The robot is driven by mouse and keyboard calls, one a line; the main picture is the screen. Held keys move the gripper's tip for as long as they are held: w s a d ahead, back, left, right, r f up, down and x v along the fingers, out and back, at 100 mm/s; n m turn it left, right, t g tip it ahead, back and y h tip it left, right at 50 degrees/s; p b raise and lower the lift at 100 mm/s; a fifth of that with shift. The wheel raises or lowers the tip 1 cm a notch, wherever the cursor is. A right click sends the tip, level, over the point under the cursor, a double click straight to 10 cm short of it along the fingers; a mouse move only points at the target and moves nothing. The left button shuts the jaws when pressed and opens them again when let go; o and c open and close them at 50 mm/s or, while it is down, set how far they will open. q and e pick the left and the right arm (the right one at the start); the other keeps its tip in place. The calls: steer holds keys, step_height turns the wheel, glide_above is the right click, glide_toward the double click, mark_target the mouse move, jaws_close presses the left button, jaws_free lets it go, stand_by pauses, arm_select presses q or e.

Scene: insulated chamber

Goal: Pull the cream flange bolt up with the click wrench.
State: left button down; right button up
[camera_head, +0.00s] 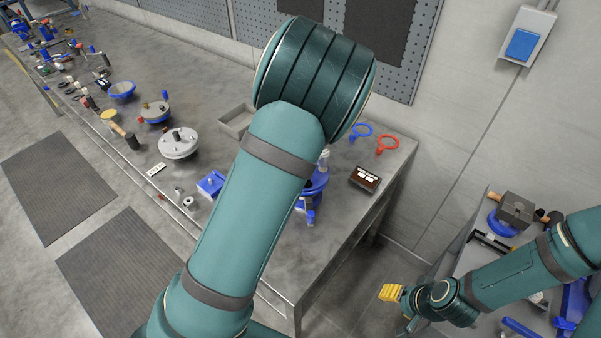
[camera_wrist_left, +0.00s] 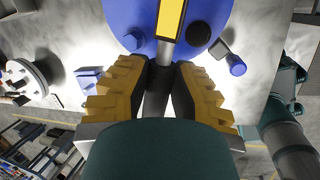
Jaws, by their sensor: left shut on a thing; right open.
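In the left wrist view, my left gripper (camera_wrist_left: 163,70) is shut on a grey shaft with a yellow strip, which I take to be the click wrench (camera_wrist_left: 155,102). Beyond its fingers is a round blue flange (camera_wrist_left: 124,16) with blue bolt heads and a dark knob. In the head view, my teal left arm hides this gripper and the wrench. Part of the blue flange fixture (camera_head: 318,184) shows beside the arm, with a small pale piece above it; I cannot tell whether this is the cream bolt. My right gripper (camera_head: 391,292) is open and empty, off the bench's right end.
The grey steel bench (camera_head: 345,215) carries a dark display box (camera_head: 366,179), blue and red rings (camera_head: 387,144), a grey tray (camera_head: 236,121) and a pale flange (camera_head: 179,143). A second table (camera_head: 480,255) with a vice-like block stands at right. The bench's front-right surface is clear.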

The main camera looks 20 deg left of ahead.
arm_select(q)
steer(key=shift+r, duration=0.15)
steer(key=shift+r+p, duration=0.7)
steer(key=shift+p, duration=0.25)
steer(key=shift+r, duration=0.7)
